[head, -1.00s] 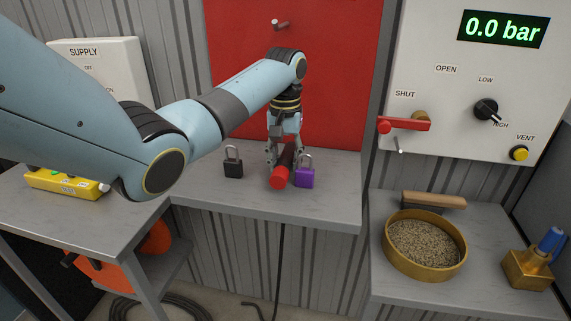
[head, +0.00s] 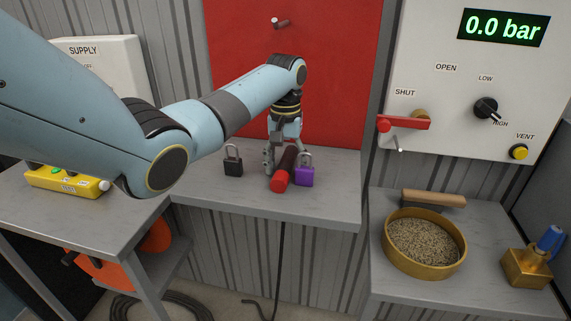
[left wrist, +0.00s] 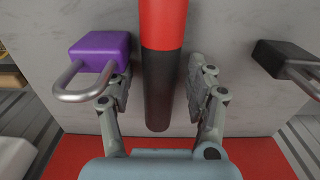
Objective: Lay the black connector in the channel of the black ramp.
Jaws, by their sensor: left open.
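My left gripper (head: 282,158) is open over the grey shelf. In the left wrist view its fingers (left wrist: 160,92) stand on either side of the black part of a red-and-black cylinder (head: 280,182), apart from it. The cylinder lies on the shelf with its red end toward me; its red and black parts also show in the left wrist view (left wrist: 163,60). I cannot make out for sure a black connector or a black ramp with a channel. My right gripper is not in view.
A purple padlock (head: 304,176) stands close right of the cylinder, and a black padlock (head: 233,166) stands to its left. A red panel (head: 330,80) rises behind. A black cable (head: 279,260) hangs in front of the shelf. A sieve (head: 387,247) stands on the right bench.

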